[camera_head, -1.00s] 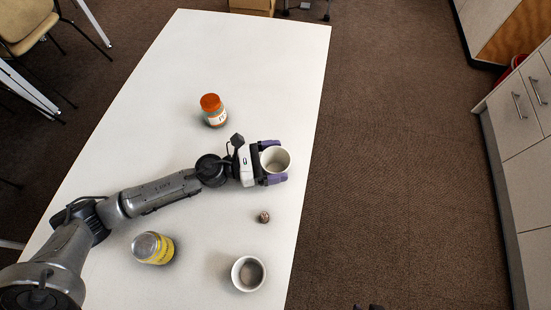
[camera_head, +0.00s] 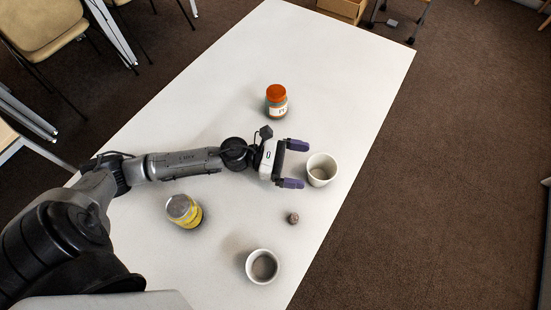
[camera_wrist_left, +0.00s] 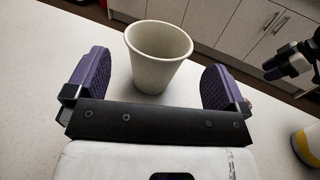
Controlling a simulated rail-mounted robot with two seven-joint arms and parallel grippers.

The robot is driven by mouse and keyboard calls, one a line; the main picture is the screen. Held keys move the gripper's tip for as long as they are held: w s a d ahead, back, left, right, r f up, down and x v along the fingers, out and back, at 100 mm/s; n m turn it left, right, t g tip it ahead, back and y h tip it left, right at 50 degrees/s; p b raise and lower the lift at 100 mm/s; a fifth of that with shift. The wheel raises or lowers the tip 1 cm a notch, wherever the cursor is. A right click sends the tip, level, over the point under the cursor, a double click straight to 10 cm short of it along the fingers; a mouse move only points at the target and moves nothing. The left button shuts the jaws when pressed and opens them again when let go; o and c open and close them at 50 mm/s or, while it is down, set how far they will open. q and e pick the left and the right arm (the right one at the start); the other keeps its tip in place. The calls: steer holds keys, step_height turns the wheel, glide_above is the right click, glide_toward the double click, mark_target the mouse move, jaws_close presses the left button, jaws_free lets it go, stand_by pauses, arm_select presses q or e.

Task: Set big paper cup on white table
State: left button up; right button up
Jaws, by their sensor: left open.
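A white paper cup (camera_head: 321,171) stands upright on the white table (camera_head: 225,75), close to its right edge. It also shows upright in the left wrist view (camera_wrist_left: 158,60), just beyond my finger pads. My left gripper (camera_head: 292,164) is open and empty, its purple fingers apart and pointing at the cup from the left. A second white cup (camera_head: 262,267) stands nearer the front of the table. In the left wrist view my right gripper (camera_wrist_left: 285,65) shows at the upper right; its opening is unclear.
An orange-lidded jar (camera_head: 277,101) stands behind my left gripper. A yellow-labelled container (camera_head: 185,211) stands in front of my left arm. A small brown ball (camera_head: 293,218) lies between the gripper and the second cup. The far part of the table is clear.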

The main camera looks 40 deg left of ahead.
arm_select(q)
steer(key=shift+v, duration=3.05)
